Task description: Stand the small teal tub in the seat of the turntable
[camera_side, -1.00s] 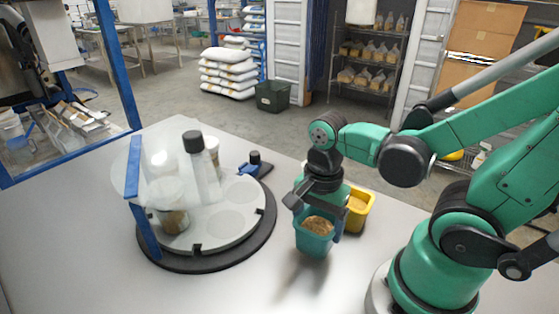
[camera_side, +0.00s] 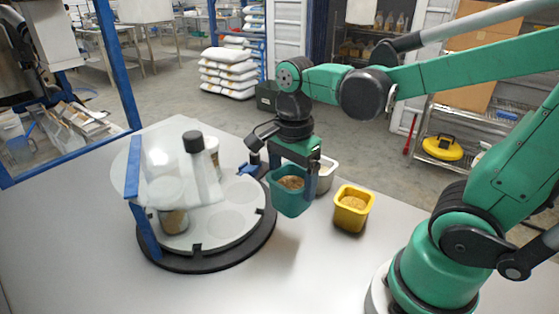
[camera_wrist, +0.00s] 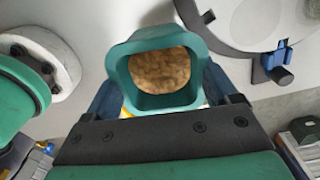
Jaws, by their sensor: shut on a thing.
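The small teal tub (camera_side: 289,203) holds brown grainy stuff and is upright in my gripper (camera_side: 293,172). In the wrist view the tub (camera_wrist: 118,72) sits between the two blue fingers of my gripper (camera_wrist: 160,92), its open top facing the camera. In the side view it appears just right of the turntable (camera_side: 185,262), seemingly above the table; its exact height is unclear. The turntable has a pale disc with round seats; an empty-looking seat (camera_side: 240,192) is at its right and another (camera_side: 230,222) nearer the front. The turntable's pale disc also shows at upper right in the wrist view (camera_wrist: 270,20).
A jar with brown contents (camera_side: 173,220) and a black-capped bottle (camera_side: 195,145) stand on the turntable behind a clear shield with blue posts (camera_side: 146,235). A blue latch (camera_side: 252,167) sits at its rim. A yellow tub (camera_side: 352,210) and pale tub (camera_side: 327,176) stand right.

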